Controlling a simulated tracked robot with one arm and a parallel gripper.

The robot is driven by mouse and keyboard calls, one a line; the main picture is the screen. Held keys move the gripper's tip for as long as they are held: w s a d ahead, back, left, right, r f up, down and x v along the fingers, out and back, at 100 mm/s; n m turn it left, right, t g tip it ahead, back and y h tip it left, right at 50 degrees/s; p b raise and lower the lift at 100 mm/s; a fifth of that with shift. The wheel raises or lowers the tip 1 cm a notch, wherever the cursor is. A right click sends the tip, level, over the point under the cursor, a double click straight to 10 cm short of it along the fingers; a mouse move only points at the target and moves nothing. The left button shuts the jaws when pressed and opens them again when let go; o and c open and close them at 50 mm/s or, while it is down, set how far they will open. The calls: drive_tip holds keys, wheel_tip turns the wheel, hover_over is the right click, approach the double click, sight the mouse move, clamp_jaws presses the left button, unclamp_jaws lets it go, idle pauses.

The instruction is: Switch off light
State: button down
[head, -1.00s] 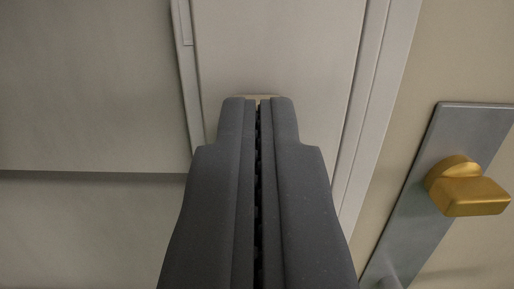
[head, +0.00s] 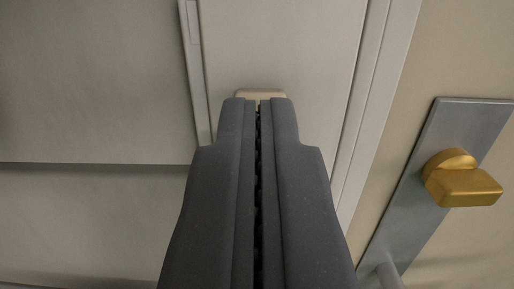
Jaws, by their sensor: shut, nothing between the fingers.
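A small cream-coloured piece, which looks like the top of a light switch (head: 260,93), shows just beyond my fingertips on the pale wall strip. Most of it is hidden behind my gripper (head: 259,103). My gripper is dark grey, shut and empty, and points at the wall over the switch. I cannot tell whether the fingertips touch it. No lamp is in view.
At the right is a door with a grey metal plate (head: 436,150) bearing a gold thumb-turn (head: 462,179) and, lower, part of a handle (head: 384,277). A white door frame (head: 366,110) stands between it and the wall strip. Grey panelling (head: 90,80) fills the left.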

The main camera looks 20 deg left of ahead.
drive_tip(key=r+v, duration=0.2)
drive_tip(key=v, duration=1)
drive_tip(key=shift+s+d+r, duration=0.2)
drive_tip(key=shift+s, duration=0.15)
